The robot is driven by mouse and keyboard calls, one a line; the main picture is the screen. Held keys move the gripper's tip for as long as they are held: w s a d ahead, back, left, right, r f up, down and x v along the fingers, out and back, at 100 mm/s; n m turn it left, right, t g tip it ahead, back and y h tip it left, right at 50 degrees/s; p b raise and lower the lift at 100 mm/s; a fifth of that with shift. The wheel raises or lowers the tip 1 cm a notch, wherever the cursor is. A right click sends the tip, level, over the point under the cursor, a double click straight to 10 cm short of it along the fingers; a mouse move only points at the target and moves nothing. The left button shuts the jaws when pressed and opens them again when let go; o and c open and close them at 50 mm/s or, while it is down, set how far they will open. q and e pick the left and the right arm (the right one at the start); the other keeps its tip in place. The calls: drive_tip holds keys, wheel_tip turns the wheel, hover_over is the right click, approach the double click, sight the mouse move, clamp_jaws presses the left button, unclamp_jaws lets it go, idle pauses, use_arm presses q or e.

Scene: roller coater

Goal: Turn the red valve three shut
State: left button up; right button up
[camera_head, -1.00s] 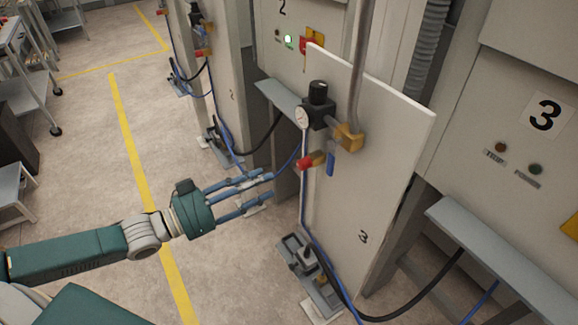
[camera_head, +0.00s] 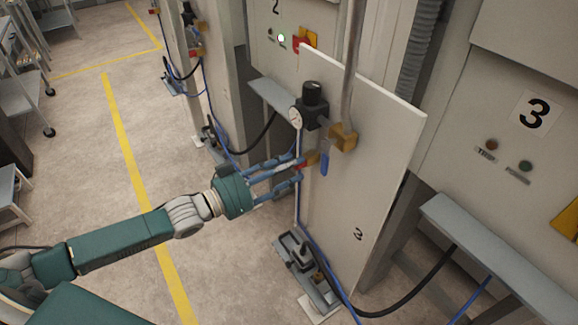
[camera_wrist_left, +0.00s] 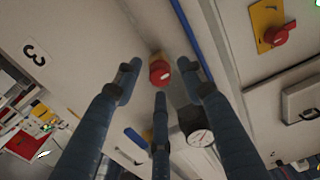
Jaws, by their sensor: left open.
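The red valve (camera_head: 302,165) is a small red knob on a brass fitting, low on the pipework of the white panel marked 3. In the left wrist view the red knob (camera_wrist_left: 159,72) faces the camera between the fingertips. My left gripper (camera_head: 296,169) is open, its blue-grey fingers spread around the knob, with two tips at its sides and one below. I cannot tell whether any finger touches it. In the head view the fingers partly cover the knob. My right gripper is not in view.
A black regulator (camera_head: 311,98) with a round gauge (camera_head: 296,116) sits just above the valve. A blue lever (camera_head: 325,163) hangs to its right. A pedal unit (camera_head: 303,262) and hoses lie below on the floor. The floor to the left is open.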

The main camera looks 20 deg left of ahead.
use_arm(q)
clamp_jaws()
drive_tip(key=shift+m, duration=0.3)
drive_tip(key=shift+m+b, duration=1.7)
drive_tip(key=shift+m, duration=6.9)
